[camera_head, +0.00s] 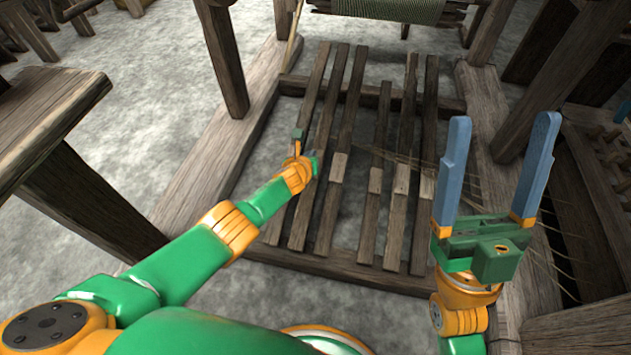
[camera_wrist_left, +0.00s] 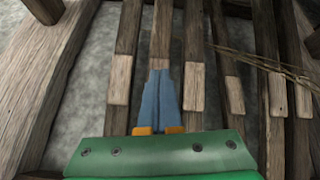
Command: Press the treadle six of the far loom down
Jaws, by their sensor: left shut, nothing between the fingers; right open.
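The far loom's treadles (camera_head: 340,190) are several long wooden slats side by side, most with a pale worn patch; no numbers show, so I cannot tell which is six. My right gripper (camera_head: 503,118) is open and empty, right of the treadles.
A wooden frame beam (camera_head: 215,165) runs left of the treadles, with a post (camera_head: 222,60) rising from it. Another beam (camera_head: 490,110) is on the right. A roll of green cloth (camera_head: 390,10) hangs at the back. Thin cords cross the right-hand treadles. A bench (camera_head: 50,115) stands left.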

